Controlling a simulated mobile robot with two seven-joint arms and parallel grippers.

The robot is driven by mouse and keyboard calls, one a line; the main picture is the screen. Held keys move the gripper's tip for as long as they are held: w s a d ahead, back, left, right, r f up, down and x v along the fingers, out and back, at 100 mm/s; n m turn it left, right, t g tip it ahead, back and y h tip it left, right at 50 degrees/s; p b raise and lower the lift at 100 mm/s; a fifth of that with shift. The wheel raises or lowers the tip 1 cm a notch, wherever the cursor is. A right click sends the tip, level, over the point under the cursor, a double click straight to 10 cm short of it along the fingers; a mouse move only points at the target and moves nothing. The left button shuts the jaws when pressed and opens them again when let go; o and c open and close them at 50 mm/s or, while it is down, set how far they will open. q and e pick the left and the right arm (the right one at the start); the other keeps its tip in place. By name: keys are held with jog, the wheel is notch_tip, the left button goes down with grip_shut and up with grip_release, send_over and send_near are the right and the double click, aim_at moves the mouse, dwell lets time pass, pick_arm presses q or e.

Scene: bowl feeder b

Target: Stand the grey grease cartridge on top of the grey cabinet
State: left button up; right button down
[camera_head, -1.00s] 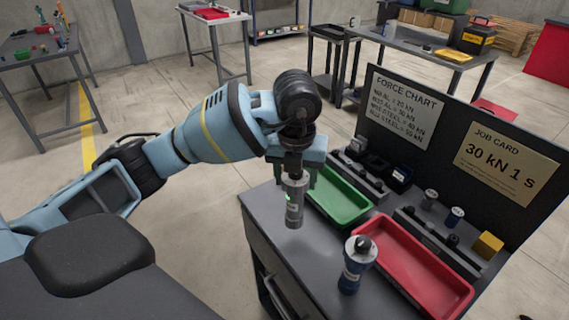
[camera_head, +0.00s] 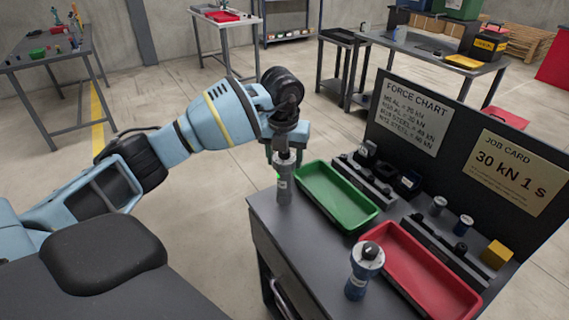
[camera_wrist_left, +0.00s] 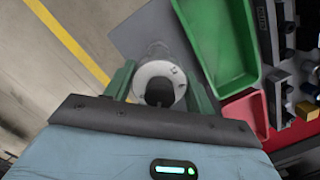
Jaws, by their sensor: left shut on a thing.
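The grey grease cartridge (camera_head: 285,184) is upright in my left gripper (camera_head: 284,156), at the back left corner of the grey cabinet (camera_head: 290,245). Its lower end appears at the cabinet top; I cannot tell whether it touches. In the left wrist view, the green fingers of my left gripper (camera_wrist_left: 161,88) flank the round end of the cartridge (camera_wrist_left: 160,70). The cabinet top also shows there as a grey surface (camera_wrist_left: 135,38). My right gripper is not in view.
A green tray (camera_head: 337,212) lies just right of the cartridge. A red tray (camera_head: 425,285) and a blue-and-silver canister (camera_head: 359,278) are nearer the front. Fixture rails and a dark board (camera_head: 460,125) with two signs line the far side.

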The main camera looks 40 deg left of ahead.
pick_arm(q)
jog(key=shift+f, duration=1.2)
jog(key=o, duration=1.4)
jog(key=shift+o, duration=0.2)
jog(key=r, duration=0.4)
jog(key=s+r, duration=0.1)
jog(key=r, duration=0.7)
jog(key=shift+s+d+r+p, duration=0.1)
jog(key=shift+s+d+p, duration=0.1)
jog(key=shift+d+p, duration=0.1)
